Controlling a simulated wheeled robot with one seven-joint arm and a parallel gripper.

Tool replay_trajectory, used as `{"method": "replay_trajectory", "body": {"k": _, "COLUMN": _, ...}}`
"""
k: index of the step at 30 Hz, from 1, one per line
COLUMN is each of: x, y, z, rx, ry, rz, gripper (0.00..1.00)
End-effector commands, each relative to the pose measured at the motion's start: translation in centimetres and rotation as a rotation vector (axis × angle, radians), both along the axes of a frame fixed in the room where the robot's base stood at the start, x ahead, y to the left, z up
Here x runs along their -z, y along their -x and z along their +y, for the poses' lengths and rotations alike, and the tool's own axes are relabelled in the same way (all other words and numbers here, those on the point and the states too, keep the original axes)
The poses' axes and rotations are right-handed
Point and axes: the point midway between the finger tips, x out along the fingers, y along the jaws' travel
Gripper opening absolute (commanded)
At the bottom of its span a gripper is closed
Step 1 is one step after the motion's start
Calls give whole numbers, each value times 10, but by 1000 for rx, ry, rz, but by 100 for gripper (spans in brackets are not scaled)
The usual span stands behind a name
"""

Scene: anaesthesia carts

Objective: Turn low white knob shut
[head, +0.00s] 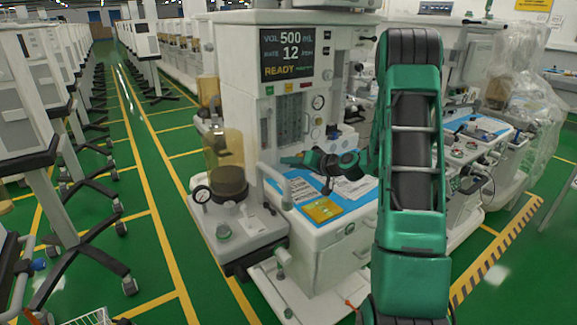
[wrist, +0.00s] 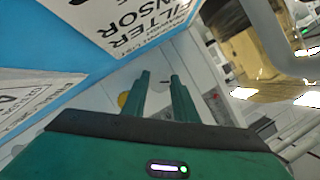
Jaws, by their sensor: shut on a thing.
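My gripper (wrist: 160,78) shows in the wrist view as two green fingers with a narrow gap between them. It is shut on what I take to be the low white knob. The fingers hide most of that knob, so I cannot tell its angle. In the head view my green arm comes in from the right, and the gripper end lies close to the lower front panel of the white anaesthesia machine (head: 237,110), above its worktop.
The worktop carries a blue mat (head: 327,217) with printed sheets and a yellow card (head: 322,210). An amber canister (head: 226,165) stands to the left. Another cart stands close on the right. A green aisle (head: 150,190) is clear on the left.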

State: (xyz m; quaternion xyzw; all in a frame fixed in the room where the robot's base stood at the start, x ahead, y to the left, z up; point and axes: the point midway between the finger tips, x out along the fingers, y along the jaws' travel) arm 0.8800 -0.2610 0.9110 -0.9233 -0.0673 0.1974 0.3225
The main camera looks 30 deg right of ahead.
Motion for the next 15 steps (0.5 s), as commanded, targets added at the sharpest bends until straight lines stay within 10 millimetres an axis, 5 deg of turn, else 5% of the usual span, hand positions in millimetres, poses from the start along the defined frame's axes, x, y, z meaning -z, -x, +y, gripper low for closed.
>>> {"method": "replay_trajectory", "body": {"k": 15, "x": 4, "y": 0, "z": -5, "rx": 7, "ry": -405, "rz": 15, "gripper": 4}}
